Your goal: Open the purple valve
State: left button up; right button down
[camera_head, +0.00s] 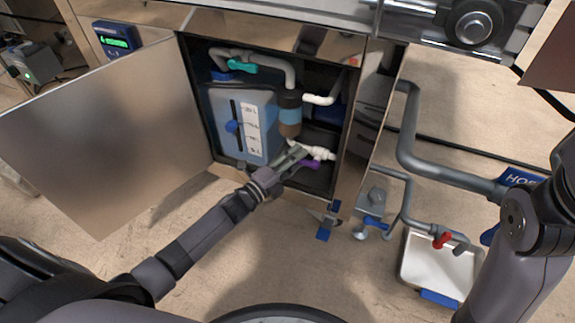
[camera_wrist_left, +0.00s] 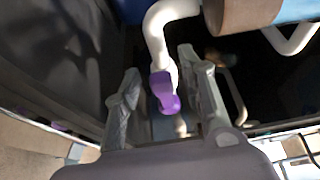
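The purple valve handle (camera_head: 309,164) sits low inside the open cabinet, on white piping (camera_head: 318,152) at the lower right. In the left wrist view the purple handle (camera_wrist_left: 165,92) lies between the two fingers, with a gap visible on each side. My left gripper (camera_head: 297,156) reaches into the cabinet at the handle; it also shows in the left wrist view (camera_wrist_left: 160,68), with its fingers apart. Part of the handle is hidden behind the gripper in the head view. My right arm shows at the right edge, but its gripper is out of view.
The cabinet door (camera_head: 110,135) stands open to the left. Inside are a blue tank (camera_head: 222,115), a brown-blue filter (camera_head: 290,115) and a teal valve handle (camera_head: 242,66). Outside right are grey pipes (camera_head: 408,130), a red handle (camera_head: 442,240) and a white tray (camera_head: 415,270).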

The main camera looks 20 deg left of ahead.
pick_arm(q)
jog(key=v, duration=1.1)
jog(key=shift+s+a, duration=0.2)
jog(key=shift+s, duration=0.15)
